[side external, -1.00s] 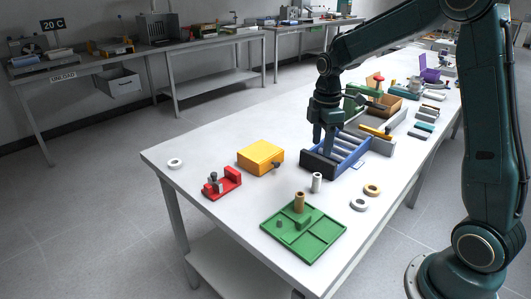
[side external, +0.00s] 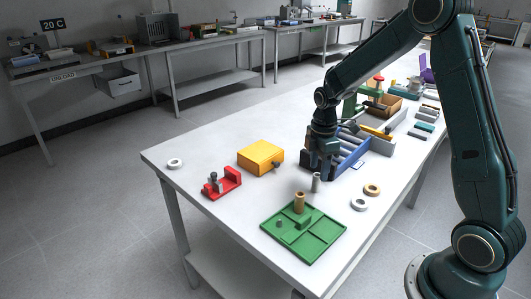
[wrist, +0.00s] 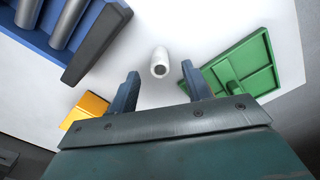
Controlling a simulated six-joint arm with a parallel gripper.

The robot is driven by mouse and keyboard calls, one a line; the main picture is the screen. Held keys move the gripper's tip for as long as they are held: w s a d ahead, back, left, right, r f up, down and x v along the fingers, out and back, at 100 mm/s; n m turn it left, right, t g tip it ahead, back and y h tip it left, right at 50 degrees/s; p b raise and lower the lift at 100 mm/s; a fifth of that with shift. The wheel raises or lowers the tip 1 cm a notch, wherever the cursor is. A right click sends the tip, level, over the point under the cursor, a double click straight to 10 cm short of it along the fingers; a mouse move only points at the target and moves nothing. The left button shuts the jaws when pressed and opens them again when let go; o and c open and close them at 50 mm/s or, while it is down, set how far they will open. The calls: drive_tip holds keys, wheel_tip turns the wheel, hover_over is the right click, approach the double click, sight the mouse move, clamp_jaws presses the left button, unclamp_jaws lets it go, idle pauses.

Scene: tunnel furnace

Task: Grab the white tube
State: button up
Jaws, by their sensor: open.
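The white tube (side external: 316,183) stands upright on the table, in front of the blue roller rack and behind the green tray. In the wrist view the white tube (wrist: 159,62) shows its round open end, between and beyond my two fingers. My gripper (side external: 319,172) is low over the table beside the tube, on the rack side. In the wrist view my gripper (wrist: 160,85) is open with nothing between its fingers. I cannot tell from these views whether a finger touches the tube.
The blue roller rack (side external: 352,160) lies close behind the gripper. The green tray (side external: 322,247) with a brown tube (side external: 299,202) is in front. A yellow box (side external: 260,157) and red fixture (side external: 222,184) stand to the left. A white ring (side external: 359,204) and tan ring (side external: 372,190) lie right.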

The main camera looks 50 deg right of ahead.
sight(317, 181)
drive_tip(key=shift+f, duration=0.25)
drive_tip(key=shift+f, duration=0.1)
drive_tip(key=shift+f, duration=2.55)
drive_tip(key=c, duration=1.1)
